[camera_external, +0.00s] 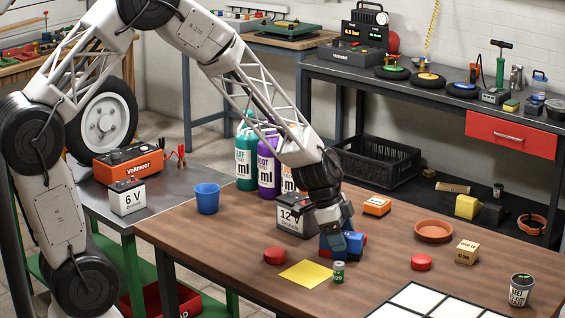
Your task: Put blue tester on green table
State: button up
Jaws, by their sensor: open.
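A blue block-like thing with a red part (357,240), likely the blue tester, sits on the brown wooden table (215,238). My gripper (341,242) is low over it, with its open fingers down at its near side; part of it is hidden behind them. I cannot tell whether the fingers touch it. The table with green legs and a grey metal top (98,203), likely the green table, stands at the left.
A 12 V battery (291,222) stands just left of my gripper. A yellow sheet (305,274), a small green can (339,272) and red round pieces (274,257) lie nearby. A blue cup (207,198) and tall bottles (268,165) stand towards the green-legged table.

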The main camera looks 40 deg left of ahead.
aim_at(346, 234)
jog(key=shift+f, duration=0.1)
dwell(0.3)
jog(key=c, duration=1.2)
jog(key=shift+o, duration=0.2)
jog(key=shift+r, duration=1.85)
jog(key=shift+s+a+r, duration=0.1)
jog(key=shift+s+r, duration=0.15)
jog(key=s+a, duration=0.2)
jog(key=s, duration=0.5)
jog(key=s+a+r, duration=0.1)
jog(key=s+a, duration=0.2)
jog(key=s, duration=0.4)
jog(key=shift+s+r, duration=0.15)
jog(key=shift+s, duration=0.15)
jog(key=shift+w, duration=0.15)
